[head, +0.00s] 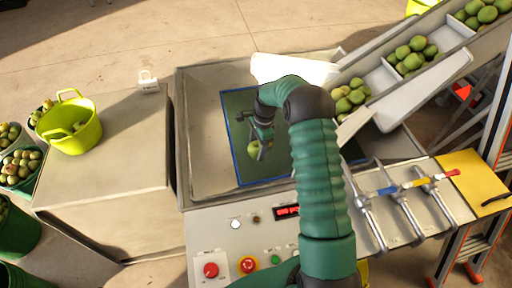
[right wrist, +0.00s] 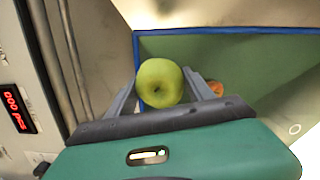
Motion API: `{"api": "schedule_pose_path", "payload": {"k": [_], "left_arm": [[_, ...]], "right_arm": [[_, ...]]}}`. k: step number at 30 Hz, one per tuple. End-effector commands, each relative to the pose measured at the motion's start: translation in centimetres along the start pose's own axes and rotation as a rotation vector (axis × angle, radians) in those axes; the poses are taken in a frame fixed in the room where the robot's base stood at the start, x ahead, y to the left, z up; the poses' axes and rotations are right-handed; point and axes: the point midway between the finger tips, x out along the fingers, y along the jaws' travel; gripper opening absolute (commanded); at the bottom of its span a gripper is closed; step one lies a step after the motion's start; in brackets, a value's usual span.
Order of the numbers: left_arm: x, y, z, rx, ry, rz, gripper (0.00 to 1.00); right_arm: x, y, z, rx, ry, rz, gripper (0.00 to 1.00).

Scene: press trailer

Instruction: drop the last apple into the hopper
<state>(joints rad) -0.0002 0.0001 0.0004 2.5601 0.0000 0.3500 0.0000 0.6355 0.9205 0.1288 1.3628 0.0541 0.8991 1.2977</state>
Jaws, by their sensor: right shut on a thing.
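My right gripper (head: 260,138) is shut on a yellow-green apple (head: 253,149). In the right wrist view the apple (right wrist: 160,82) sits between the two grey fingers (right wrist: 158,95). The hopper (head: 205,165) is a wide grey metal basin with a blue-edged, dark green opening (head: 238,108). The held apple shows over this green area in the head view; its height above it is hard to tell. In the right wrist view a small reddish-orange thing (right wrist: 215,88) shows partly behind the right finger. My left gripper is not in view.
A control panel (head: 225,265) with buttons and a red display (head: 287,211) fronts the basin. A conveyor (head: 455,38) carrying several green apples slopes in from the upper right. A yellow-green bucket (head: 84,138) stands on a box (head: 130,190) at left. Clamps (head: 405,205) stand at right.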

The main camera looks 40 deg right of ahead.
Motion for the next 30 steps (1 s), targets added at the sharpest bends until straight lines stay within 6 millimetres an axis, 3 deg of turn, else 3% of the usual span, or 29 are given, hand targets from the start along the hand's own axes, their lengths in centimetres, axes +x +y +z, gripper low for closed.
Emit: {"api": "schedule_pose_path", "payload": {"k": [2,3,8,17,20,23,30], "left_arm": [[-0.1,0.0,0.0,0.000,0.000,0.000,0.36],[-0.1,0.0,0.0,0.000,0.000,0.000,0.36],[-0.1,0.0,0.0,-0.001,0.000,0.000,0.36],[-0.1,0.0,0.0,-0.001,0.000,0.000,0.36],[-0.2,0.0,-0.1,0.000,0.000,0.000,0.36],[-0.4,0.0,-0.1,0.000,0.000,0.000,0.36],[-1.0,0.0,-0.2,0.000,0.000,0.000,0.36]], "right_arm": [[-0.2,0.0,0.2,-0.001,0.001,-0.001,0.14],[-0.2,0.0,0.3,-0.001,0.002,0.000,0.65],[-0.2,0.0,0.3,-0.002,0.002,0.000,0.85],[-0.1,0.0,0.1,-0.001,0.000,0.000,0.86],[-1.0,-0.1,0.1,-0.001,0.001,-0.001,0.86],[-3.0,-0.1,0.1,-0.002,0.002,-0.004,0.86],[-10.1,-0.1,0.5,-0.002,0.006,-0.006,0.86]]}}
